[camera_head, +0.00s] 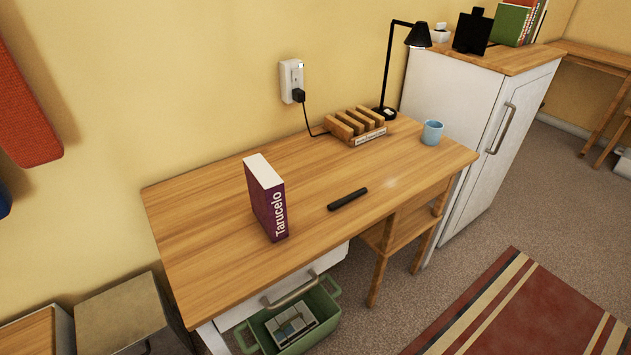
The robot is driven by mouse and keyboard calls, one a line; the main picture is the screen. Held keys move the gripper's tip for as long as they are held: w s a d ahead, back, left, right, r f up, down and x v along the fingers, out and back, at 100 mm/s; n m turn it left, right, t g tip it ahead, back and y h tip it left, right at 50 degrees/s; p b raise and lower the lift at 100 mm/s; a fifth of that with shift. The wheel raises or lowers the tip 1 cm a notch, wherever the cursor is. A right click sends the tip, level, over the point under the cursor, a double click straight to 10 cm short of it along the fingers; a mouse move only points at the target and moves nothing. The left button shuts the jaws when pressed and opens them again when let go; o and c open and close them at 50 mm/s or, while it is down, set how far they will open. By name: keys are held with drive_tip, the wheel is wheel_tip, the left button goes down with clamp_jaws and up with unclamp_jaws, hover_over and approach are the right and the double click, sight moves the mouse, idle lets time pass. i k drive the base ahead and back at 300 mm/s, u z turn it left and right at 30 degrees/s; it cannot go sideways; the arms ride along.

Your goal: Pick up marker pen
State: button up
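A black marker pen (347,199) lies flat on the wooden desk (205,225), near the middle of its front half. It lies at a slant, its right end farther from the front edge. A purple box (266,205) with a white top and the word "Tarucelo" stands upright to the left of the pen, apart from it. My gripper is not in view.
A blue mug (432,133), a wooden rack (355,127) and a black lamp (389,75) stand at the desk's back right. A green crate (328,322) sits below an open-looking drawer. The desk around the pen is clear.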

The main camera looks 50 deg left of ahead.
sight(333, 206)
drive_tip(key=u, duration=0.9)
drive_tip(key=i, duration=0.95)
drive_tip(key=u, duration=1.1)
drive_tip(key=i, duration=0.2)
drive_tip(key=u, duration=0.25)
